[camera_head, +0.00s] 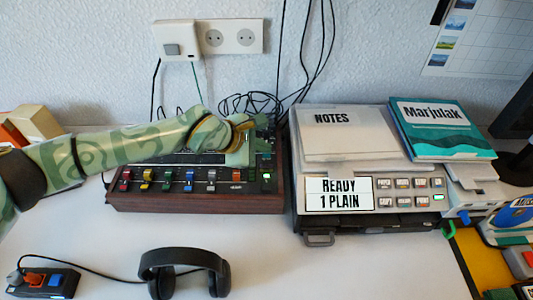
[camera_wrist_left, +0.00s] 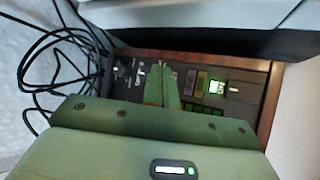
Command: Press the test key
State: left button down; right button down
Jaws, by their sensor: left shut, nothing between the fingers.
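A grey printer-like machine (camera_head: 302,190) stands right of centre, with a display (camera_head: 338,194) reading "READY 1 PLAIN". Right of it is a panel of small keys (camera_head: 403,183) in two rows. A green-lit key (camera_head: 438,197) is at the lower right. The labels are too small to read surely, so I cannot tell which is the test key. My left gripper (camera_wrist_left: 166,72) is shut and empty, over the dark wood-edged mixer (camera_head: 200,203). The mixer also shows beneath the fingers in the left wrist view (camera_wrist_left: 240,62). My right gripper is not in view.
"NOTES" papers (camera_head: 350,145) and a "Marjulak" book (camera_head: 443,140) lie on the machine. Black headphones (camera_head: 183,258) and a small switch box (camera_head: 45,281) lie in front. Cables (camera_head: 250,103) run behind the mixer. The white table's front middle is clear.

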aim_at(263, 158)
pick_arm(q)
jog(key=shift+f, duration=0.4)
dwell(0.3)
jog(key=shift+r, duration=0.1)
jog(key=shift+r+p, duration=0.55)
jog(key=shift+r, duration=0.2)
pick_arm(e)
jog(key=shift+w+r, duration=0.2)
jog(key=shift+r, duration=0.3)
